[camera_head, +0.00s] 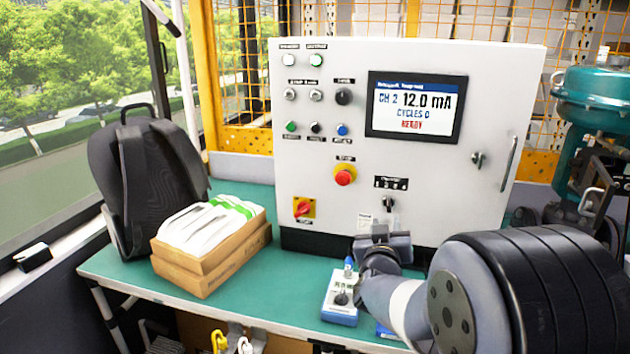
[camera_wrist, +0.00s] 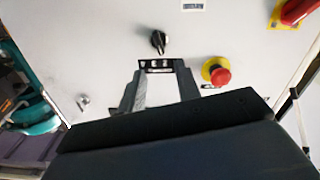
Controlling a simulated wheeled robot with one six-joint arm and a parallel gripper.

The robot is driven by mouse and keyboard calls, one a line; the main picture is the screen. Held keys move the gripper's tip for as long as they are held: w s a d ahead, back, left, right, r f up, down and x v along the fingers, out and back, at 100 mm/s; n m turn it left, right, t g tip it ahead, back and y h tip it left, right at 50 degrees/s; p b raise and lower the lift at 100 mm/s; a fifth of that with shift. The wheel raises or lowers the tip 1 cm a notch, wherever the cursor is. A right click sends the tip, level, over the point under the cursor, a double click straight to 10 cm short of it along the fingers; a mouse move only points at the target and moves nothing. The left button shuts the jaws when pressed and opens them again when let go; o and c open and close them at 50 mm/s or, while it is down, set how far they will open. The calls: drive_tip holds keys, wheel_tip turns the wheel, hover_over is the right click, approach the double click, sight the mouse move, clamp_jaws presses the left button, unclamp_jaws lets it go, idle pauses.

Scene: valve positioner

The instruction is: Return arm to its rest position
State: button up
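My arm (camera_head: 405,295) reaches in from the lower right of the head view toward the front of a grey control cabinet (camera_head: 450,215). My gripper (camera_head: 383,236) is just below a black selector knob (camera_head: 388,203) on the cabinet. In the wrist view, which is upside down, my gripper (camera_wrist: 159,78) is open, with bare panel showing between its two fingers. The selector knob (camera_wrist: 158,42) lies beyond the fingertips, with a gap in the picture. Nothing is seen held. The cabinet screen (camera_head: 416,106) reads CH 2, 12.0 mA, CYCLES 0.
A red stop button (camera_head: 344,174) and a red-yellow switch (camera_head: 304,207) are on the cabinet. A small handheld device (camera_head: 341,298) stands on the green bench (camera_head: 240,308) by my arm. A carton (camera_head: 195,272) and backpack (camera_head: 140,180) are left. A teal valve (camera_head: 590,105) is right.

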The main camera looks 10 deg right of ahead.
sight(388, 205)
drive_tip(key=x, duration=0.9)
drive_tip(key=shift+w+d+p, duration=0.1)
drive_tip(key=shift+w+p, duration=0.05)
drive_tip(key=shift+p, duration=0.25)
